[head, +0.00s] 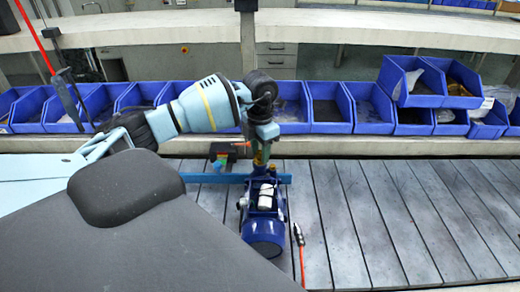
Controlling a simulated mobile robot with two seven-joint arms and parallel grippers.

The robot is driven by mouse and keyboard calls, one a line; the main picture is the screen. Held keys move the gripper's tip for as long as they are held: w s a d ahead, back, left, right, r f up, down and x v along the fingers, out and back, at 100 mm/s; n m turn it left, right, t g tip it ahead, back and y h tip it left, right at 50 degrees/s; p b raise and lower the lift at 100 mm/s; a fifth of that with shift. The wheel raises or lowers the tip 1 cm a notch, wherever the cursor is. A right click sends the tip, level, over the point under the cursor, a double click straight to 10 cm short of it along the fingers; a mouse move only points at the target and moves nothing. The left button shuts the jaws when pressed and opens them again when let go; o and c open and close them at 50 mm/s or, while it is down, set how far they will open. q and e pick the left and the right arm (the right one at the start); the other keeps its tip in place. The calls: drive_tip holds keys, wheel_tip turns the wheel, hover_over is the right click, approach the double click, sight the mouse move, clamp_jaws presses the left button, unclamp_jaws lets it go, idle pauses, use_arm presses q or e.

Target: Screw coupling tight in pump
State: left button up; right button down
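The blue pump (264,232) lies on the slatted bench in the middle of the head view, with a white part (266,197) on its upper side. My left arm reaches over from the left. My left gripper (262,150) points down at the far end of the pump. A small yellow-brass piece, which looks like the coupling (260,159), shows right at the fingertips, above the pump's end. The fingers are too small and overlapped to tell whether they are closed on it. My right gripper is not in view.
A blue bar (215,178) lies across behind the pump, with a small dark and orange item (222,155) near it. Blue bins (330,108) line the back. The bench (400,220) is clear at right.

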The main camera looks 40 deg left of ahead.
use_arm(q)
clamp_jaws()
drive_tip(key=shift+f+m, duration=0.1)
drive_tip(key=shift+m, duration=0.5)
unclamp_jaws()
drive_tip(key=shift+r+n, duration=0.2)
drive_tip(key=shift+n, duration=0.7)
drive_tip(key=shift+f+n, duration=0.1)
drive_tip(key=shift+n, duration=0.8)
